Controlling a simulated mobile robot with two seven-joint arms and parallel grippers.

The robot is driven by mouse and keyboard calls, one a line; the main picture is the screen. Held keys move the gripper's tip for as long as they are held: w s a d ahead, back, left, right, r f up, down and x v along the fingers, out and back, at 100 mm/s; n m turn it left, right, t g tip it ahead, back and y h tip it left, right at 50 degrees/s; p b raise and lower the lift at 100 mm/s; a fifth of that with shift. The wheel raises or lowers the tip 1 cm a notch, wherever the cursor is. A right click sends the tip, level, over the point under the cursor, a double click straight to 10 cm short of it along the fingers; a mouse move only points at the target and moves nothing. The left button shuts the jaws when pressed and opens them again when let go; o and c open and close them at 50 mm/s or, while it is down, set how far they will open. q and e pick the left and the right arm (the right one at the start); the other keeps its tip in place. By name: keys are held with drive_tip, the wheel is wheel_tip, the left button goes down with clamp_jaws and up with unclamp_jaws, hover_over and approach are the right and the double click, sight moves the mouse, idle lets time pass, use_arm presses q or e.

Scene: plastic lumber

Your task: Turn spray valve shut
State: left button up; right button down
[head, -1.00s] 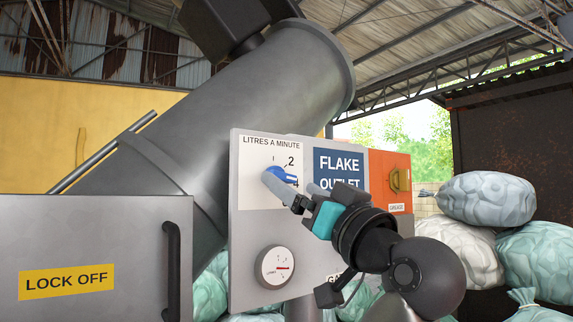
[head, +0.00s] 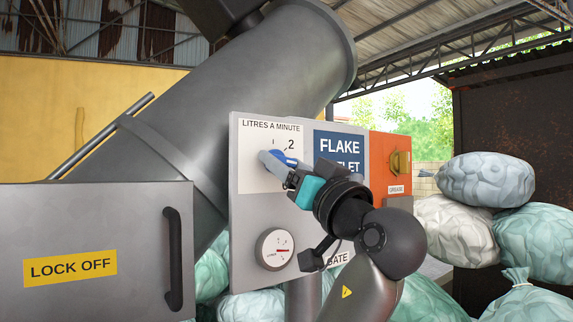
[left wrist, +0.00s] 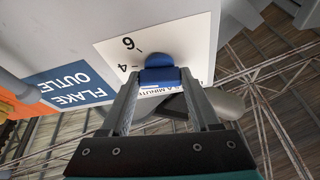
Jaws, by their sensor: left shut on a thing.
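The spray valve is a blue knob (head: 284,157) on a white dial plate (head: 257,178) marked "LITRES A MINUTE", on a grey panel. My left gripper (head: 274,161) reaches in from the lower right and is shut on the knob, a finger on each side. In the left wrist view the blue knob (left wrist: 160,76) sits between the two fingertips of my left gripper (left wrist: 162,82), with 4 and 6 showing on the plate. In the head view a 2 shows right of the knob; the fingers and wrist hide the lower right of the dial. My right gripper is out of view.
Below the dial is a round white gauge (head: 275,249) with a red needle. A "FLAKE OUTLET" sign (head: 338,145) and an orange grease box (head: 388,150) are to the right. A "LOCK OFF" door (head: 100,220) stands left. Filled sacks (head: 540,242) are piled at right.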

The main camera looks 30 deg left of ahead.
use_arm(q)
drive_tip(key=c, duration=0.7)
drive_tip(key=shift+o, duration=0.2)
